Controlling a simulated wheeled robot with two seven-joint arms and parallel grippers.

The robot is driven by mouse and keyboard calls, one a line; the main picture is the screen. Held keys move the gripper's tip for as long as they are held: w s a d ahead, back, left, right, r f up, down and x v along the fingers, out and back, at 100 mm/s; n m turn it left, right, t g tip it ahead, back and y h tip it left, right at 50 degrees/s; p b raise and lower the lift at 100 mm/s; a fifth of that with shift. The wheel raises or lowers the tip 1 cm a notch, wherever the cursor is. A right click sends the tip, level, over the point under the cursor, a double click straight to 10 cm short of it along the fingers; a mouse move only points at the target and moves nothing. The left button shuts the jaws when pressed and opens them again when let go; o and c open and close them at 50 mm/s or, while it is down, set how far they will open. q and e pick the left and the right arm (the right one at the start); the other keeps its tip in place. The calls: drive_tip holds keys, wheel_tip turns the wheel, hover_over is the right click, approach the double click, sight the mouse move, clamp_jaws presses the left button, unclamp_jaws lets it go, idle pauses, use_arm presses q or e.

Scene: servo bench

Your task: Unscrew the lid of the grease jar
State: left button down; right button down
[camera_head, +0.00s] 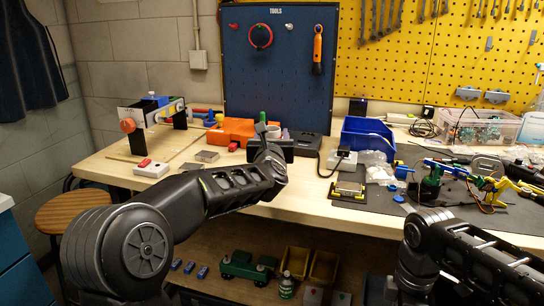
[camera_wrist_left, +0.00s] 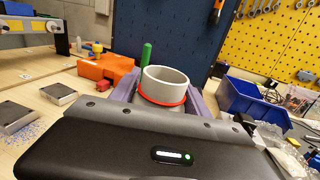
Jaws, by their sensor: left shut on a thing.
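A light grey round jar (camera_wrist_left: 166,80) with a red ring around it stands up between the fingers of my left gripper (camera_wrist_left: 163,98); I take it to be the grease jar. Its top looks hollow, with a pale rim, and I cannot make out a separate lid. The gripper is shut on the jar, and its dark body hides the lower part. In the head view, my left gripper (camera_head: 268,142) is at the bench, with the jar's pale top (camera_head: 273,131) just showing behind it. My right arm shows at the lower right, but its gripper is out of view.
An orange block (camera_head: 232,132) and a green upright piece (camera_wrist_left: 146,55) are close behind the jar. A blue bin (camera_head: 368,134) stands to the right. A red-buttoned box (camera_head: 151,169) lies to the left. The blue tool board (camera_head: 280,85) rises behind. Bare wood lies at the front left.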

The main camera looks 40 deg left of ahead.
use_arm(q)
drive_tip(key=shift+r, duration=0.1)
drive_tip(key=shift+f+b, duration=0.4)
drive_tip(key=shift+f, duration=2.1)
use_arm(e)
drive_tip(key=shift+f, duration=0.4)
use_arm(q)
drive_tip(key=shift+f, duration=0.15)
use_arm(e)
drive_tip(key=shift+f, duration=0.25)
use_arm(q)
drive_tip(key=c, duration=0.5)
unclamp_jaws()
use_arm(e)
drive_tip(key=shift+r, duration=0.1)
use_arm(q)
drive_tip(key=shift+r, duration=0.2)
use_arm(e)
drive_tip(key=shift+r, duration=0.25)
use_arm(q)
drive_tip(key=b+v, duration=0.1)
drive_tip(key=v, duration=1.1)
drive_tip(key=shift+f, duration=0.1)
use_arm(e)
drive_tip(key=shift+f, duration=0.7)
